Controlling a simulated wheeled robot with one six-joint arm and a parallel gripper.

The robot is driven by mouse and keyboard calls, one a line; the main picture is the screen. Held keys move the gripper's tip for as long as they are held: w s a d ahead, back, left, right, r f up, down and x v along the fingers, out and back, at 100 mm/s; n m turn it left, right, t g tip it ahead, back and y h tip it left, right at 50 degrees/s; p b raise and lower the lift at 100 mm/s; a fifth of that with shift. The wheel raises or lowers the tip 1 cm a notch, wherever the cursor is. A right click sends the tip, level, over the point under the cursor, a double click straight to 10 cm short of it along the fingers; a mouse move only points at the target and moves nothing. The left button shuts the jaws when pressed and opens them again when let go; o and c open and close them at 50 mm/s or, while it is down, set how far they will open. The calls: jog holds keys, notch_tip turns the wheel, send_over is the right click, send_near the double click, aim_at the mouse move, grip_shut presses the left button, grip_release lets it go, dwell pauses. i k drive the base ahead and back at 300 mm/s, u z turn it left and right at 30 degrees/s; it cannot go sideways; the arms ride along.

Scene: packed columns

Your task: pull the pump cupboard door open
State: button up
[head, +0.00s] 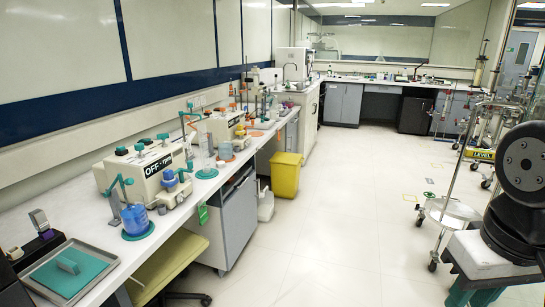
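A grey-fronted cupboard (239,216) stands under the left bench, below the benchtop pump machines. Its front looks shut, though a handle is too small to make out. No label shows which cupboard is the pump cupboard. A cream pump machine (150,172) marked "OFF" sits on the bench to the left of and above this cupboard, and a second similar machine (228,126) stands farther along.
A yellow bin (286,175) and a white container (265,205) stand on the floor beyond the cupboard. A green-yellow chair (165,268) is at the bench's near end. Wheeled steel stands (450,211) are at right. The pale floor (335,225) between is clear.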

aim_at(240, 215)
jog(key=u, duration=0.1)
jog(key=i, duration=1.9)
jog(key=u, duration=0.25)
jog(key=i, duration=1.75)
jog(key=u, duration=0.15)
